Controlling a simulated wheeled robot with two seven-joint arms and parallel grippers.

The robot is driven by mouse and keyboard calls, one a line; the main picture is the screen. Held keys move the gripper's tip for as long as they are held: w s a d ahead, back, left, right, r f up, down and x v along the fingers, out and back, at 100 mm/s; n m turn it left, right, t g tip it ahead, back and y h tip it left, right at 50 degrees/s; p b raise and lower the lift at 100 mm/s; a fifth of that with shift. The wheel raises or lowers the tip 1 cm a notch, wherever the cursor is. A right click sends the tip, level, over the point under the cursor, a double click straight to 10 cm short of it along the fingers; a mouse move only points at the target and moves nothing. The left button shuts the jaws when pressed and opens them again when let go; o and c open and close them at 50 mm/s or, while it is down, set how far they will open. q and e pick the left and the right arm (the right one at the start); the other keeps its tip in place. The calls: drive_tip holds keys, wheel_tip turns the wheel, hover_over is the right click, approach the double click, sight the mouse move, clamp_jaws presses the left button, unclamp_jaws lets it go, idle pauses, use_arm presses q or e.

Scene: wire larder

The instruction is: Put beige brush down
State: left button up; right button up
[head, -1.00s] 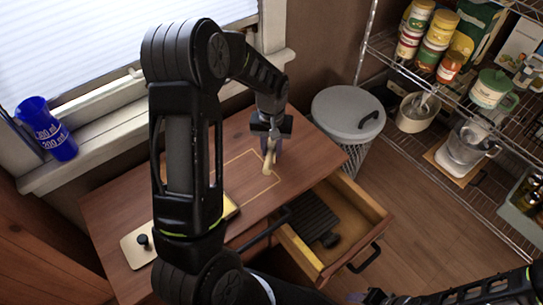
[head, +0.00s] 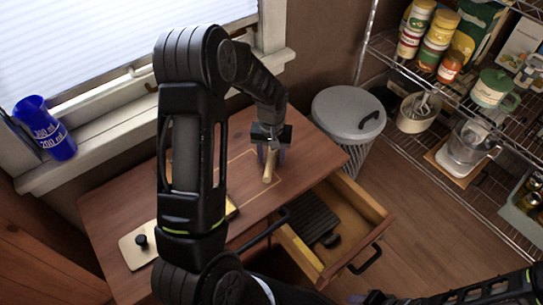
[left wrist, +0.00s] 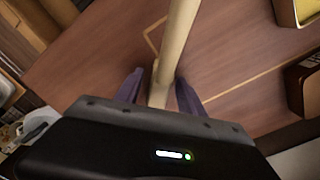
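The beige brush (head: 268,168) shows as a pale handle at the right part of the wooden desktop, by a thin yellow outlined rectangle (head: 232,161). In the left wrist view its handle (left wrist: 175,38) runs from between my fingers out past the top edge. My left gripper (head: 272,157) is low over the desktop, with its purple fingers on either side of the handle. A gap shows beside the handle, so the gripper looks open around it. The brush's far end is hidden. My right gripper's fingers are not shown clearly; only part of that arm is at the bottom right.
An open drawer (head: 362,222) holds a dark ribbed object (head: 312,222). A grey lidded bin (head: 348,112) stands behind the desk's right end. A beige board with a black knob (head: 141,241) lies at front left. Wire shelves are at right.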

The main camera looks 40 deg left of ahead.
sight(271, 155)
use_arm(q)
drive_tip(key=shift+o, duration=0.2)
drive_tip(key=shift+r, duration=0.35)
wheel_tip(271, 155, up, 12)
drive_tip(key=p, duration=0.2)
drive_tip(key=shift+f+p, duration=0.2)
drive_tip(key=shift+p, duration=0.1)
idle(0.5)
